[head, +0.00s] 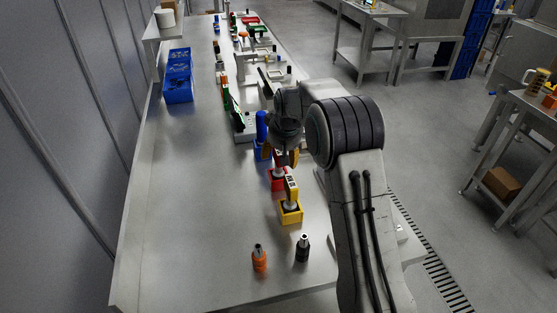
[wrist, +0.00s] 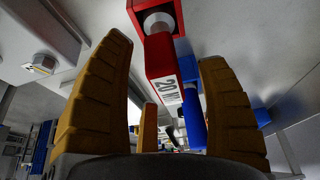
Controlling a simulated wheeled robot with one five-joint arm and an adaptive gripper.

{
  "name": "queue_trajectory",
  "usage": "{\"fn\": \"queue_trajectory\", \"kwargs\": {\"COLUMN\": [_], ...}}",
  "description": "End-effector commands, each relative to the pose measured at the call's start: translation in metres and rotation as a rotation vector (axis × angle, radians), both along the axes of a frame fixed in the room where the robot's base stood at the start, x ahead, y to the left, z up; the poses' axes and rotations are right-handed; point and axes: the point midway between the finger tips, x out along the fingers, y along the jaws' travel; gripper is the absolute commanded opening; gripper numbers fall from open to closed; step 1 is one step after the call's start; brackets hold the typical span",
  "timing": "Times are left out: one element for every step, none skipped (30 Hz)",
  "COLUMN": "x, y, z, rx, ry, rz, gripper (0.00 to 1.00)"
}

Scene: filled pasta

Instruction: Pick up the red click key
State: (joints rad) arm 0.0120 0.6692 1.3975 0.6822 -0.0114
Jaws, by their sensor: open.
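The red click key (wrist: 158,58) stands in a red square holder (head: 277,184). In the wrist view the key has a white label reading "20 N" and a pale round collar where it meets the holder. My gripper (head: 281,156) is at the key, with its orange-brown fingers open. In the wrist view the key lies between the two large fingers of my gripper (wrist: 165,60), with gaps on both sides. In the head view my fingers and wrist hide most of the key.
A blue key (head: 261,126) in a blue holder stands just behind, and a yellow key (head: 291,187) in a yellow holder (head: 291,214) just in front. An orange bottle (head: 259,260) and a black bottle (head: 302,249) stand nearer. The bench's left side is clear up to blue bins (head: 178,84).

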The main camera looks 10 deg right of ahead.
Motion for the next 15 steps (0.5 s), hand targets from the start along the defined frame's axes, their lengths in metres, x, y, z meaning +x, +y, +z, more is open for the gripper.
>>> {"fn": "queue_trajectory", "kwargs": {"x": [0.0002, 0.0006, 0.0012, 0.0014, 0.0018, 0.0018, 0.0020, 0.0020, 0.0020, 0.0021, 0.0020, 0.0020, 0.0020, 0.0020, 0.0020], "y": [0.0001, 0.0002, 0.0002, 0.0002, 0.0002, 0.0002, 0.0002, 0.0002, 0.0002, 0.0002, 0.0002, 0.0002, 0.0002, 0.0002, 0.0002], "z": [-0.0003, -0.0017, -0.0033, -0.0043, -0.0050, -0.0057, -0.0061, -0.0064, -0.0065, -0.0066, -0.0065, -0.0066, -0.0065, -0.0064, -0.0063], "rx": [0.000, 0.000, 0.000, 0.000, 0.000, 0.000, 0.000, 0.000, 0.000, 0.000, 0.000, 0.000, 0.000, 0.000, 0.000], "ry": [0.003, 0.002, 0.002, 0.001, 0.001, 0.001, 0.000, 0.000, 0.000, 0.000, 0.000, 0.000, 0.000, 0.000, 0.000], "rz": [0.000, 0.000, 0.000, 0.000, 0.000, 0.000, 0.000, 0.000, 0.000, 0.000, 0.000, 0.000, 0.000, 0.000, 0.000], "gripper": [0.67, 0.67, 0.67, 0.67, 0.67, 0.67, 0.67, 0.67, 0.67, 0.67, 0.67, 0.67, 0.67, 0.68, 0.64]}}
